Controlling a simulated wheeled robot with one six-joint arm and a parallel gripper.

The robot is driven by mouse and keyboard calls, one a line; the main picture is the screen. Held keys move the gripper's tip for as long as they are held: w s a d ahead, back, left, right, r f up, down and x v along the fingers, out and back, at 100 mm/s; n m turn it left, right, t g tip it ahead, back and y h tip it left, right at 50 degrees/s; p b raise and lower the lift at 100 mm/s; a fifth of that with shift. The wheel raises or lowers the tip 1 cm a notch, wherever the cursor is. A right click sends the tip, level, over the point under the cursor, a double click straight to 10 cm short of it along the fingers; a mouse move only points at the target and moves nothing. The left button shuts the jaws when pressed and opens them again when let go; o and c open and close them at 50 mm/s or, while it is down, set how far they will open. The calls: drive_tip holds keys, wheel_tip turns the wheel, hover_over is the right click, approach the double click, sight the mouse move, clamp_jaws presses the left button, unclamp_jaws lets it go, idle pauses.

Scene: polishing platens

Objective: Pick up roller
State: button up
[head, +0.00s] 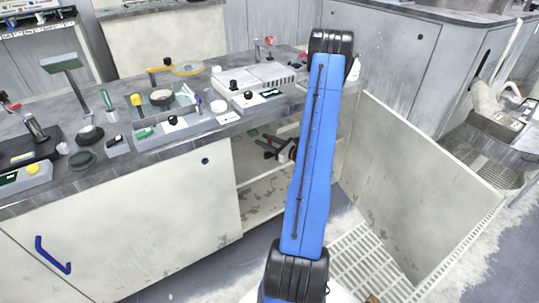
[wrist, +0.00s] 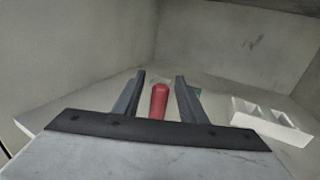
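The roller appears to be the red, rounded, handle-like object (wrist: 159,100) in the wrist view, lying on a pale shelf inside the cabinet. My gripper (wrist: 160,76) is open, with its two dark fingers on either side of the red object in the picture. I see gaps between the red object and both fingers, and I cannot tell how far below or beyond them it lies. A green piece shows just behind the red object, partly hidden by the right finger. In the head view my gripper (head: 271,147) reaches into the open cabinet under the bench.
A white block with square openings (wrist: 268,120) lies on the shelf to the right. Cabinet walls close in behind and to the sides. In the head view, an open cabinet door (head: 405,185) stands to the right, and the benchtop above (head: 225,128) carries many instruments.

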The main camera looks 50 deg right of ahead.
drive_tip(key=shift+w+a, duration=0.1)
drive_tip(key=shift+w, duration=0.55)
clamp_jaws()
